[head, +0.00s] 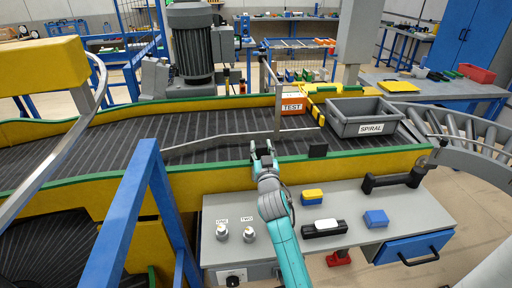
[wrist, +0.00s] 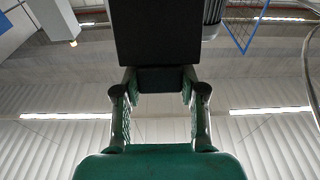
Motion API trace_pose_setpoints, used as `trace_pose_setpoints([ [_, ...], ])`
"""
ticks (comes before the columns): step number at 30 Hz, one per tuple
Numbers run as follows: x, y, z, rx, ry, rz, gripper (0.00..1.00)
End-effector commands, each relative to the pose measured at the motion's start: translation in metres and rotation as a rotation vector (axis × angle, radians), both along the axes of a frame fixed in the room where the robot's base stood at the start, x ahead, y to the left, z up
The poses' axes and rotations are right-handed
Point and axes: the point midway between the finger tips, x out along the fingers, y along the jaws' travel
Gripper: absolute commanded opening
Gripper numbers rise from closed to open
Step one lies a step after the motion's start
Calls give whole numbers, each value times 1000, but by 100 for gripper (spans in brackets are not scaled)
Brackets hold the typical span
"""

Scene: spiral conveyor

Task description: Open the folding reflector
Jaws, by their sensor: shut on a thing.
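My gripper (head: 263,150) is at the near green edge of the conveyor, beside the thin metal guide rail. In the wrist view its two fingers (wrist: 160,80) close on a dark block below a flat dark plate (wrist: 158,32). This plate fills the top middle of that view. I cannot tell for sure that it is the folding reflector; in the head view the held part is small and mostly hidden by the gripper. A separate small black panel (head: 317,151) stands upright at the conveyor edge, to the right of my gripper and apart from it.
An orange TEST box (head: 293,103) and a grey SPIRAL tray (head: 362,116) stand on the conveyor. The grey bench (head: 364,196) in front holds knobs (head: 222,232), yellow and blue blocks and a black handle. A blue post (head: 128,205) rises at the left.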

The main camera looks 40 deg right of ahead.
Motion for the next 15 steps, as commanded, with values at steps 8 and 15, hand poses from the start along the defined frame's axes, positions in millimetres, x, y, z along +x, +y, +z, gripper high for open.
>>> trace_pose_setpoints([
  [8, -19, 11, -18, 6, 12, -2, 0],
  [15, -31, 19, -33, 8, 16, -2, 0],
])
